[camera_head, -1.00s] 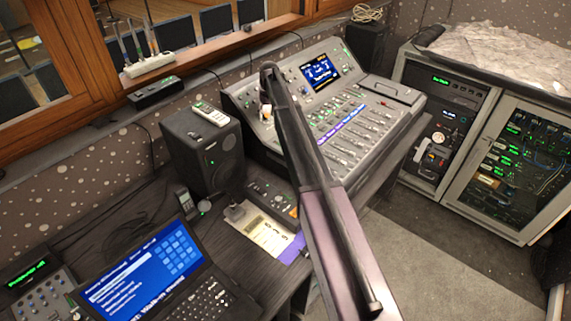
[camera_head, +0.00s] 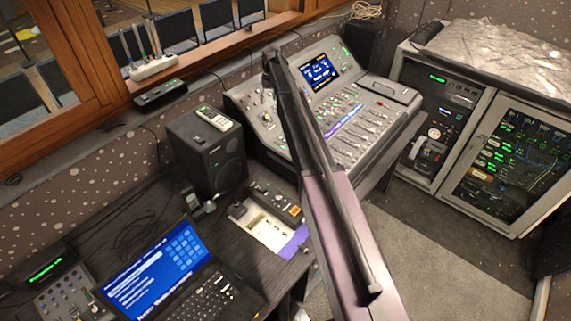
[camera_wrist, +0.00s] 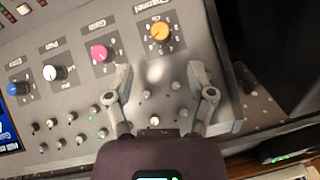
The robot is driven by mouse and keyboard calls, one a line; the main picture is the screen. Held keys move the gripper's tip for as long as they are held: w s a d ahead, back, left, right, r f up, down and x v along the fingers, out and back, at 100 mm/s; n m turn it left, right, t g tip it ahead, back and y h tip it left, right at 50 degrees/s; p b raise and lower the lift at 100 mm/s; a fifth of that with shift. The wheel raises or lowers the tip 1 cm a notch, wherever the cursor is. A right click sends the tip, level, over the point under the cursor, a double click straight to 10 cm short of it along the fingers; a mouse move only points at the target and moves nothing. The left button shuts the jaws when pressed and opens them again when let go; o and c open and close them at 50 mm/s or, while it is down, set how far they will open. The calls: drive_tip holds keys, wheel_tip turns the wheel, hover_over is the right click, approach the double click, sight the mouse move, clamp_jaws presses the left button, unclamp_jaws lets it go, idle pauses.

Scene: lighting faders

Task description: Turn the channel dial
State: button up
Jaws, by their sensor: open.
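The channel dial (camera_wrist: 160,31) is an orange round knob under a label reading "Channel", upper middle of the wrist view. My gripper (camera_wrist: 160,72) is open, one finger on each side, with its fingertips just below the dial in the picture. The dial sits beyond the fingertips, and I cannot tell the remaining distance. In the head view my arm crosses in front of the mixing console (camera_head: 404,96), its far end over the console's left part; the gripper and the channel dial cannot be made out there.
A pink gain dial (camera_wrist: 99,53), a white pan dial (camera_wrist: 50,72) and a blue dial (camera_wrist: 17,89) sit left of the channel dial. Several small knobs lie below. A black speaker (camera_head: 205,155) stands left of the console; an open laptop (camera_head: 160,272) is nearer.

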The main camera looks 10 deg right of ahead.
drive_tip(key=shift+r+p, duration=2.15)
drive_tip(key=shift+r, duration=0.3)
drive_tip(key=s+f+m+b, duration=0.1)
drive_tip(key=s+f+b, duration=0.3)
drive_tip(key=s, duration=0.7)
drive_tip(key=s+f+m+b, duration=0.1)
drive_tip(key=s+f+b, duration=0.3)
drive_tip(key=s, duration=0.7)
drive_tip(key=s+a+f+m+b, duration=0.1)
drive_tip(key=s+f+b, duration=0.2)
drive_tip(key=s, duration=0.8)
drive_tip(key=shift+f+h+b, duration=0.4)
drive_tip(key=shift+f, duration=0.05)
drive_tip(key=shift+s, duration=0.15)
drive_tip(key=s+m, duration=0.1)
drive_tip(key=s, duration=1.1)
drive_tip(key=shift+s+t, duration=0.3)
drive_tip(key=shift+w, duration=0.1)
